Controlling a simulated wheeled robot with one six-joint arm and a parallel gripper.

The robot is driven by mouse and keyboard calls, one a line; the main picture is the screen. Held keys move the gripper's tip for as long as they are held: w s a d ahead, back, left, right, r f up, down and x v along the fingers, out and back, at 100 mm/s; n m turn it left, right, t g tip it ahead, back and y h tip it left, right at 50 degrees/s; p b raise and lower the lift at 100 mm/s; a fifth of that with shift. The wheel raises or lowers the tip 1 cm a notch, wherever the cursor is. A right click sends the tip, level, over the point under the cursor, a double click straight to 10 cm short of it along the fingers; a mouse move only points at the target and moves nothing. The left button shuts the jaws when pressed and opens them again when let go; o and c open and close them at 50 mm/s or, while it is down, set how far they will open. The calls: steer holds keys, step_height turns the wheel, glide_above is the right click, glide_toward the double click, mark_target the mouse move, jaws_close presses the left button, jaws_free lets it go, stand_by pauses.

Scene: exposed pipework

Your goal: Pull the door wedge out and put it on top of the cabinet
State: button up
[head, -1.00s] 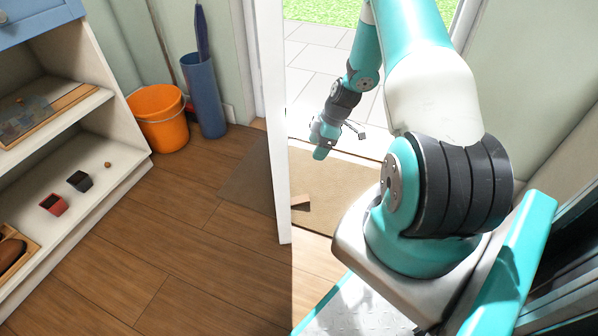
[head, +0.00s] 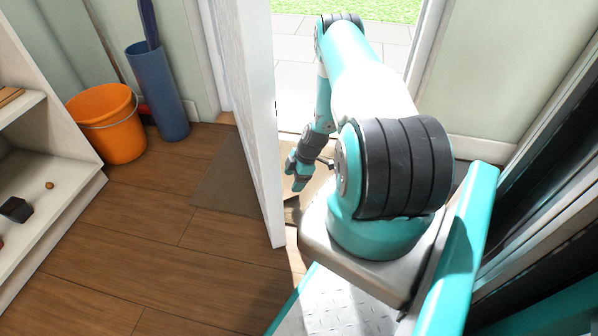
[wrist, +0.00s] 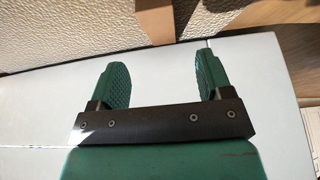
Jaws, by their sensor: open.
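The wooden door wedge (wrist: 155,20) shows at the top of the wrist view, against the edge of the white door (wrist: 50,110). It lies beyond my fingertips and a little left of the middle between them. My gripper (wrist: 163,68) is open, with two green ribbed fingers apart and nothing between them. In the head view my gripper (head: 297,183) points down, low on the right side of the door (head: 251,130). The wedge is hard to make out there. A white shelf cabinet (head: 75,207) stands at the left; its top is out of view.
An orange bucket (head: 108,125) and a blue tube stand (head: 158,95) are by the back wall. A tan mat (wrist: 60,30) lies beside the door and wedge. Wooden floor (head: 190,265) is clear between cabinet and door. A doorway opens outside behind my arm.

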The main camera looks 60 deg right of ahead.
mark_target(285, 195)
steer(key=b+x, duration=0.3)
steer(key=x, duration=0.5)
steer(key=shift+b, duration=0.3)
steer(key=shift+r, duration=0.1)
steer(key=c, duration=1)
steer(key=shift+s+d+b, duration=0.1)
steer(key=shift+s+d, duration=0.65)
steer(key=shift+d, duration=0.25)
steer(key=shift+s+d+b, duration=0.1)
steer(key=shift+s+d, duration=0.65)
steer(key=shift+d, duration=0.25)
steer(key=shift+s+d+b, duration=0.1)
steer(key=shift+s+d, duration=0.65)
steer(key=shift+d, duration=0.25)
steer(key=o, duration=1)
steer(key=v, duration=1.2)
